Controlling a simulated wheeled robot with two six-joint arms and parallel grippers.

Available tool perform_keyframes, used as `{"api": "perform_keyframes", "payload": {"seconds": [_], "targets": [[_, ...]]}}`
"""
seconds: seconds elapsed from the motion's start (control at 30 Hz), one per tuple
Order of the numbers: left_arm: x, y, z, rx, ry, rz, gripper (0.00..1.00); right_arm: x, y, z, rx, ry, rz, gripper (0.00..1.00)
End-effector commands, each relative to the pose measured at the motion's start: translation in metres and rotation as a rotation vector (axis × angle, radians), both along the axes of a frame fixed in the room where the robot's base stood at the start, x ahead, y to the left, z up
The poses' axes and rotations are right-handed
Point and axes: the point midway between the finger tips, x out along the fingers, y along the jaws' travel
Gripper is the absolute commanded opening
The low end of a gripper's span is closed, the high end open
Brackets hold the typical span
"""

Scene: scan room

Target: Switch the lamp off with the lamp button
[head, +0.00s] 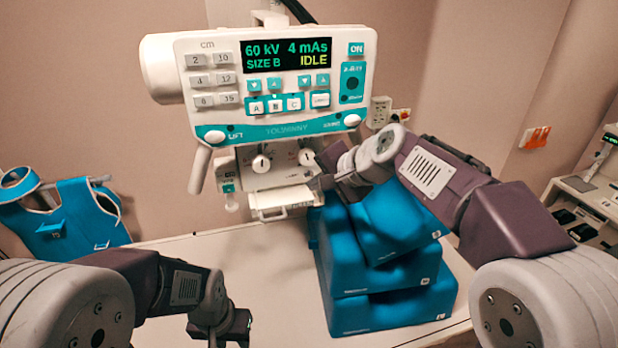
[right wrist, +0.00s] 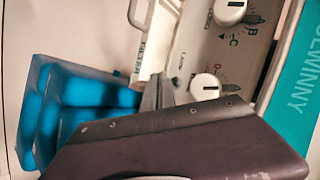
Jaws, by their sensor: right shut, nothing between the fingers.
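The white collimator box (head: 270,168) hangs below the control panel and carries two white knobs, a left one (head: 261,163) and a right one (head: 306,157). In the right wrist view the knobs also show (right wrist: 205,88), with small blurred lettering beside them. I cannot make out the lamp button for certain; my gripper may hide it. My right gripper (head: 325,168) is at the right side of the collimator front, its fingers (right wrist: 158,92) shut and empty. I cannot tell whether they touch the face. My left gripper (head: 232,330) is low over the table, its jaws unclear.
The control panel (head: 275,85) reads 60 kV, 4 mAs, IDLE. A white tray or rail (head: 283,200) sits under the collimator. Blue foam blocks (head: 385,290) are stacked on the table (head: 190,255) below my right arm. A blue apron (head: 80,225) hangs at the left.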

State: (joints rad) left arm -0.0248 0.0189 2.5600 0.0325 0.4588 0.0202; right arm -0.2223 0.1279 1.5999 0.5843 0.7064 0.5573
Motion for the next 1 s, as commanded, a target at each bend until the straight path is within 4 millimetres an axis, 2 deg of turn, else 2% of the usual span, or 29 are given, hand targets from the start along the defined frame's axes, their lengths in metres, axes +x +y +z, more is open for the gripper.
{"api": "perform_keyframes", "payload": {"seconds": [0.2,0.7,1.0], "targets": [[0.0,0.0,-0.002,0.0,0.0,0.0,0.36,-0.003,-0.001,-0.001,0.0,-0.001,-0.001,0.0],[0.0,0.0,-0.023,0.0,0.0,0.0,0.36,-0.046,-0.015,-0.001,-0.001,0.0,0.001,0.0],[0.0,0.0,-0.023,0.0,0.0,0.0,0.36,-0.048,-0.015,0.0,0.0,0.0,0.0,0.0]]}}
